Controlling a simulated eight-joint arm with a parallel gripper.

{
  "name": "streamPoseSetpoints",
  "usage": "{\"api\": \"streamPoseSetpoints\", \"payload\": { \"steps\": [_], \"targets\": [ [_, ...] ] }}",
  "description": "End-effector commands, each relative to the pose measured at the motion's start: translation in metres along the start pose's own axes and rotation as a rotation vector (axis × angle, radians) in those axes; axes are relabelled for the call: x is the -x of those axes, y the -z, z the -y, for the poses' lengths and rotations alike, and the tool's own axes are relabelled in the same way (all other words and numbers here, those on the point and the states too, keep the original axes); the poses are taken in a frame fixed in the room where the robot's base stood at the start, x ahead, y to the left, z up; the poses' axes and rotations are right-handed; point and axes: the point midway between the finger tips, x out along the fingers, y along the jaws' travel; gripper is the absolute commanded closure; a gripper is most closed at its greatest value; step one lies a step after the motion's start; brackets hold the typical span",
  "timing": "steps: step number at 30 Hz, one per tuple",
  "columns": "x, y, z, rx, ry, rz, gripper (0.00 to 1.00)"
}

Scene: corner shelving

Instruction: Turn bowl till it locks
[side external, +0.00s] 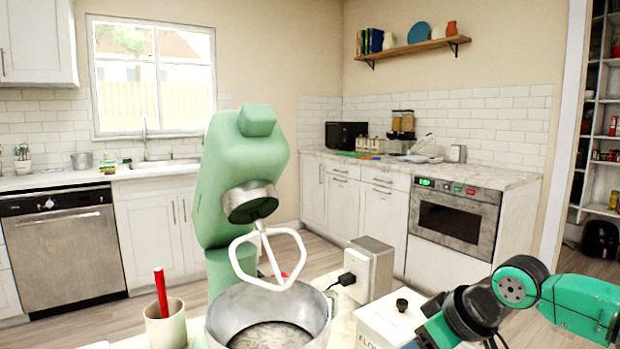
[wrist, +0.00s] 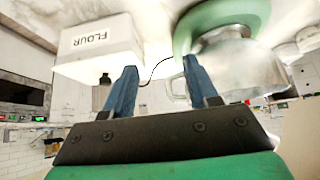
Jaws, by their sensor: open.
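The metal bowl (side external: 318,318) sits below the raised head of the green mixer (side external: 205,190), with something pale and shiny inside. The white beater (side external: 285,233) hangs from the head over the bowl's opening. The bowl's handle (side external: 331,299) is on its right side. In the wrist view, which looks upside down, the bowl (wrist: 238,66) is at upper right and its handle (wrist: 171,88) shows near the right finger. My gripper (wrist: 160,63) is open, with nothing seen held between its fingers. Whether a finger touches the handle cannot be told. The bowl's base fitting is hidden.
A white flour box (side external: 392,318) stands right of the bowl, near my arm; it also shows in the wrist view (wrist: 97,47). A socket block (side external: 368,268) with a black plug and cord stands behind. A cup with a red utensil (side external: 165,322) is left of the bowl.

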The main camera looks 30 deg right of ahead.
Motion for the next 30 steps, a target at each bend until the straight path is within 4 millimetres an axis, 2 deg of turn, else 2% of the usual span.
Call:
{"api": "streamPoseSetpoints", "payload": {
  "steps": [5,8,14,21,25,30],
  "targets": [
    [0.002,0.005,0.000,-0.023,0.002,0.009,0.47],
    [0.006,0.021,-0.001,-0.112,0.006,0.044,0.47],
    [0.014,0.083,-0.003,-0.469,0.001,0.189,0.47],
    [0.001,0.148,-0.010,-0.937,-0.062,0.390,0.47],
    [-0.014,0.171,-0.015,-1.178,-0.125,0.497,0.47],
    [-0.033,0.184,-0.021,-1.428,-0.220,0.610,0.47]
  ]
}}
